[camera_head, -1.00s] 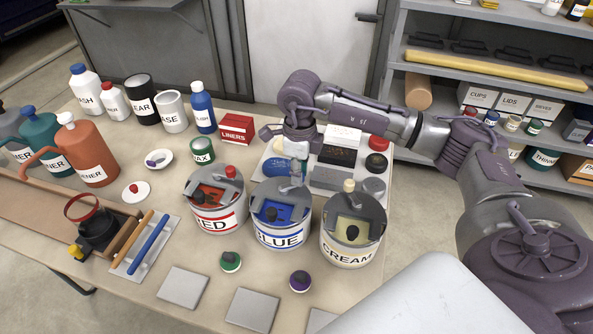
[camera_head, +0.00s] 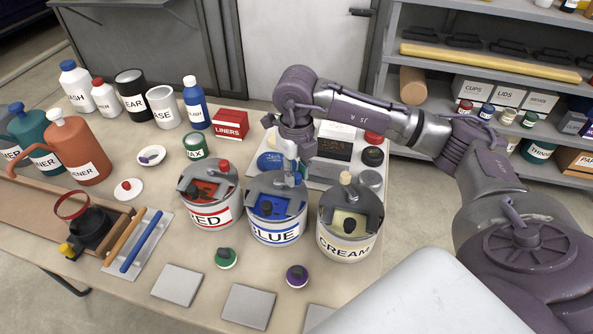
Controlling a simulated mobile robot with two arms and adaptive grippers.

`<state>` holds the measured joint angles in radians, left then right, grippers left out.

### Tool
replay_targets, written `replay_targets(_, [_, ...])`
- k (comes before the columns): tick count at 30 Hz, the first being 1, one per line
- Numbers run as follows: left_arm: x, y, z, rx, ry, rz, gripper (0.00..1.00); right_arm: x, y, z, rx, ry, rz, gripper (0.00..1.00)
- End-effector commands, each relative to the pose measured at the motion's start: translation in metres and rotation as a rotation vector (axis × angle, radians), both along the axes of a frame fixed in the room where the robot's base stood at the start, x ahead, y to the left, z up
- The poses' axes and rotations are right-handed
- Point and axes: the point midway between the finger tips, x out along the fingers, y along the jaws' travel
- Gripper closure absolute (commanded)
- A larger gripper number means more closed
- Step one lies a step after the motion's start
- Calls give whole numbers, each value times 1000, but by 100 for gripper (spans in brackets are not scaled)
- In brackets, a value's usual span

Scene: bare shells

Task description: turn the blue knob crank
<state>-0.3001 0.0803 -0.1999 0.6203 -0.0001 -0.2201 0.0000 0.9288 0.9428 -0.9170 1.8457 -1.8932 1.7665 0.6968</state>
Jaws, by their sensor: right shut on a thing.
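The blue paint can (camera_head: 277,234), labelled BLUE, stands upright on the table between the red and cream cans. Its lid has a dark lever and an opening showing blue paint. My right gripper (camera_head: 290,173) points down at the back of this lid. It is shut on the blue knob crank, which is mostly hidden by the fingers. The matching red knob (camera_head: 224,164) and cream knob (camera_head: 346,178) show on the neighbouring lids. My left gripper is not in view.
The red can (camera_head: 208,213) and cream can (camera_head: 345,246) stand close on either side. Behind are a panel of dark and pale blocks and a red LINERS box (camera_head: 230,123). Green (camera_head: 226,257) and purple (camera_head: 297,275) knobbed pieces lie in front. Bottles crowd the left.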

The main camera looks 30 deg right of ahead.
Motion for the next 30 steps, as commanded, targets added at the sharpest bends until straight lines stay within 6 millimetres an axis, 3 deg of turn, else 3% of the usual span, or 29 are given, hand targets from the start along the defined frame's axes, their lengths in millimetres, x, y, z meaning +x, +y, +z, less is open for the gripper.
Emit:
replay_targets(12, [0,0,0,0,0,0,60,0,0,0,0,-1,-7,100])
replay_targets(13, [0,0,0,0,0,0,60,0,0,0,0,-1,-7,73])
replay_targets(17, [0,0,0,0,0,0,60,0,0,0,0,-1,-6,51])
replay_targets(26, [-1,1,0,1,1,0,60,0,0,1,0,-1,-6,49])
replay_targets(30, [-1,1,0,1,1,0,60,1,0,11,1,-4,-6,49])
